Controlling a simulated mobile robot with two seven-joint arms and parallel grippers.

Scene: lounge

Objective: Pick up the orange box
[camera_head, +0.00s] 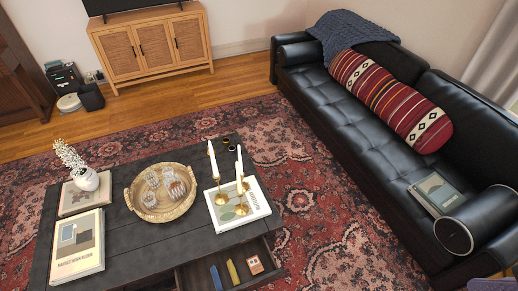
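A small orange box (255,265) with a pale panel on its face lies in the open drawer (193,278) at the front of the dark coffee table (130,243). It is at the right end of a loose row, beside a yellow slim object (232,272) and a blue slim object (216,278). The box's upper side is uncovered. Neither of my grippers shows in this view.
On the tabletop stand a woven tray (135,205) with glasses, brass candlesticks with white candles (212,160), books (78,246) and a white vase (86,179). A black sofa (330,115) stands at right. Patterned rug (325,225) lies clear between sofa and table.

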